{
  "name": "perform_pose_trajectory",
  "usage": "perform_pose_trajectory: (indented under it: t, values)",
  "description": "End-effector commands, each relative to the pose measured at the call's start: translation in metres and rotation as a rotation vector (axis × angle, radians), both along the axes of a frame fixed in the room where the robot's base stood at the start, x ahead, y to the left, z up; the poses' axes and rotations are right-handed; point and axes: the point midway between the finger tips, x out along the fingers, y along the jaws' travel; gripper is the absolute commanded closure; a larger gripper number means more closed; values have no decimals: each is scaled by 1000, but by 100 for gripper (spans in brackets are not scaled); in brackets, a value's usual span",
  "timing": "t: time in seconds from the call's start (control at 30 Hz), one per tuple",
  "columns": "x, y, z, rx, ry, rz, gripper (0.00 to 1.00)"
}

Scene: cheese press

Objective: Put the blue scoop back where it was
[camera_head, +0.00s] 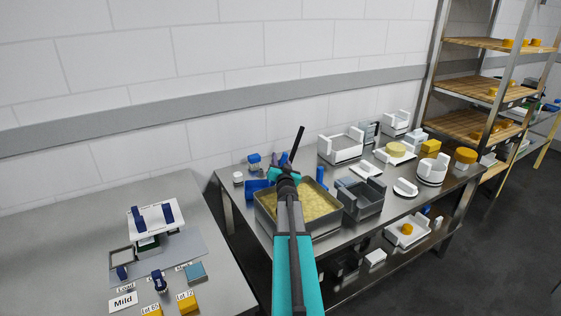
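My arm reaches forward over a metal tub (325,229) of yellow, curd-like material. My gripper (286,174) is at the tub's far left side, seen from behind, and my wrist hides its fingers. A dark bar (298,143) sticks up at a slant just beyond the gripper. I cannot tell whether it is a handle held there. Small blue parts show close by the gripper. A blue holder-like piece (256,187) stands left of the tub, and an upright blue piece (320,174) stands behind it. I cannot tell which blue part is the scoop.
Grey and white moulds, including a grey one (362,201), crowd the bench right of the tub. A blue-topped item (254,161) and a small white jar (238,178) stand at its back left. The left table (60,230) holds a white press (150,219). A gap separates the tables.

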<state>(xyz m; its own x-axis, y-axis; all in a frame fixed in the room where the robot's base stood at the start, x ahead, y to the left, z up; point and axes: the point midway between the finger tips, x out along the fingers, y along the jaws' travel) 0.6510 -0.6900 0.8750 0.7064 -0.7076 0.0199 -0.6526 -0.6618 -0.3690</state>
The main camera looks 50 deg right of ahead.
Motion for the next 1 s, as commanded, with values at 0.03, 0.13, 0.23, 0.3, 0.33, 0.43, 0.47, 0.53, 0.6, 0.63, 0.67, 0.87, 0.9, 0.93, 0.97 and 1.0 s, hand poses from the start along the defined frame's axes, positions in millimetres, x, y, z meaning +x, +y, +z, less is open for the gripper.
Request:
perform_pose_trajectory:
  t: [0.03, 0.13, 0.23, 0.3, 0.33, 0.43, 0.47, 0.53, 0.6, 0.63, 0.67, 0.87, 0.9, 0.93, 0.97, 1.0]
  values:
    - [-3, 3, -1, 0, 0, 0, 65]
    - [-7, 7, -1, 0, 0, 0, 65]
    - [-13, 13, -1, 0, 0, 0, 65]
    - [-18, 17, -1, 0, 0, 0, 65]
    - [-19, 19, -1, 0, 0, 0, 65]
    - [-26, 26, -1, 1, -1, 0, 65]
    - [-28, 28, -1, 1, -1, 0, 65]
    - [-32, 32, -1, 1, -1, 0, 65]
    - [-36, 36, -2, 1, -1, 0, 65]
    - [-38, 38, -2, 1, -1, 0, 65]
    - [-40, 40, -2, 1, -1, 0, 65]
    - [-49, 49, -2, 1, -1, 0, 65]
    - [-50, 50, -2, 1, -1, 0, 65]
    - [-51, 51, -2, 1, -1, 0, 65]
    - [-51, 51, -2, 1, -1, 0, 65]
    - [-52, 52, -2, 1, -1, 0, 65]
